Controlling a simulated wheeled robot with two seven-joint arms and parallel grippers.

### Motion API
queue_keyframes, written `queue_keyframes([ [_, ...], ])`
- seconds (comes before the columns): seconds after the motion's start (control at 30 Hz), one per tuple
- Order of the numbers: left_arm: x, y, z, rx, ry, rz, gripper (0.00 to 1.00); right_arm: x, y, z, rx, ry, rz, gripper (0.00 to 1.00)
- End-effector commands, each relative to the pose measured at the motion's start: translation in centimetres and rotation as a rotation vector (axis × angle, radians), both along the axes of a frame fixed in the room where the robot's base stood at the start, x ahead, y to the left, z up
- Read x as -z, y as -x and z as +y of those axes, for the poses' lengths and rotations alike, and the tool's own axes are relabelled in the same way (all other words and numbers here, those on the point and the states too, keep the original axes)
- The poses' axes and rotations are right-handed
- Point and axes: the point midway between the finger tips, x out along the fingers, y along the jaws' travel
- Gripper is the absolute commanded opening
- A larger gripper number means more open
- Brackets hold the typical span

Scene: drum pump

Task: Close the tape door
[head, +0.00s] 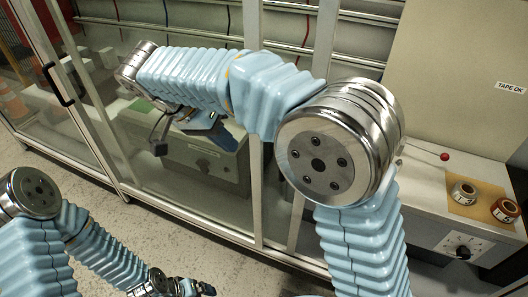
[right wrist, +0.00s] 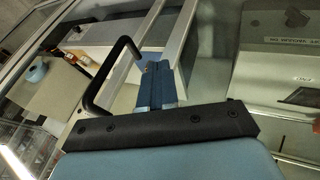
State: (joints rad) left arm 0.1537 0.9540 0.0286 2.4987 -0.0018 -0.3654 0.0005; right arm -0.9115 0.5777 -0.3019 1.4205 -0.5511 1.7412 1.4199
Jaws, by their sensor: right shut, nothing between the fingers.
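The tape door seems to be a framed glass panel (head: 275,215) in the cabinet front, partly hidden by my right arm; I cannot tell exactly which panel it is. To the right of its frame, the tape bay (head: 425,190) shows without glass. My right gripper (head: 208,127) is small and partly hidden in front of the glass at centre left. In the right wrist view its blue fingers (right wrist: 156,84) are together and empty. A black loop handle (right wrist: 112,72) stands beside them; contact cannot be told. My left gripper (head: 200,288) is at the bottom edge, its jaws unclear.
Two tape rolls, one pale (head: 463,192) and one brown (head: 505,210), sit on the tape bay. A red-knobbed lever (head: 445,157) stands behind them. Another black handle (head: 58,85) is on the left door frame. The floor (head: 190,235) is clear.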

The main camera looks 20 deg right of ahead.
Motion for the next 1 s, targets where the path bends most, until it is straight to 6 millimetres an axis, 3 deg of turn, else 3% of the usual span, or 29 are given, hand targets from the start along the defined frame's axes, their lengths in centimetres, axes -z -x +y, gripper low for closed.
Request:
queue_keyframes([
  [0.07,0.0,0.0,0.0,0.000,0.000,0.001,0.92,-1.3,0.5,-0.1,0.030,0.020,-0.023,0.00],
  [0.17,0.2,0.0,0.0,0.000,0.000,0.000,0.92,-1.1,0.7,-0.5,0.043,0.029,-0.029,0.00],
  [0.63,1.3,-0.1,0.4,-0.006,-0.006,-0.002,0.92,6.8,0.8,-5.7,0.042,0.027,-0.022,0.00],
  [1.0,1.3,-0.2,0.4,-0.007,-0.006,-0.003,0.92,7.3,3.3,-8.5,0.039,0.025,-0.025,0.00],
])
